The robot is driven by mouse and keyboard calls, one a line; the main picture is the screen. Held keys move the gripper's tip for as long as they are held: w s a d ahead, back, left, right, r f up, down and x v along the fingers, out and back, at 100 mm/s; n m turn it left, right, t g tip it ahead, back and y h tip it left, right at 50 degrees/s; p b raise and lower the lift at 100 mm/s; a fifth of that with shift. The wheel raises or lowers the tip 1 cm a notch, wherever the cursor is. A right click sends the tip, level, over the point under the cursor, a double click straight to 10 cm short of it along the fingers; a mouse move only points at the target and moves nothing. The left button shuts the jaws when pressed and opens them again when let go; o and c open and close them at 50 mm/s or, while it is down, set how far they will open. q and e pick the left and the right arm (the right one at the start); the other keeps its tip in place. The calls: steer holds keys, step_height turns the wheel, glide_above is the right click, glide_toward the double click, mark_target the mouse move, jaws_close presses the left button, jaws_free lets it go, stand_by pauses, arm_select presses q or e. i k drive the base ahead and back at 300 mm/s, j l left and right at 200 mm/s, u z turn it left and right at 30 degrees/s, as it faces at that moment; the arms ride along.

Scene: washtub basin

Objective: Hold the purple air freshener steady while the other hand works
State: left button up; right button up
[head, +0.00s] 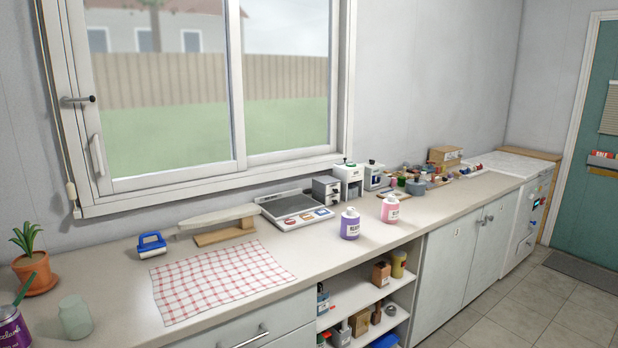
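A small purple bottle (350,224) with a white cap and a pale label stands upright on the counter, right of the checked cloth. It looks like the purple air freshener, but its label is too small to read surely. A similar pink bottle (390,209) stands just behind and to the right of it, apart from it. Neither of my grippers is in the head view, and nothing touches the purple bottle.
A red-and-white checked cloth (218,282) lies on the counter (370,249). Behind it are a blue-handled tool (152,245), a sleeve board (225,222) and a flat grey appliance (296,208). A potted plant (35,272), glass (75,317) and purple can (12,328) stand left. Open shelves sit below.

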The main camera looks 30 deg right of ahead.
mark_target(350, 211)
steer(key=i+l+u, duration=0.15)
steer(key=l, duration=0.3)
steer(key=i+l+u, duration=0.15)
steer(key=l, duration=0.3)
steer(key=i+l+u, duration=0.2)
steer(key=l, duration=0.3)
steer(key=l+u, duration=0.15)
steer(key=l, duration=0.35)
steer(key=i+l+u, duration=0.15)
steer(key=l, duration=0.35)
steer(key=k, duration=0.05)
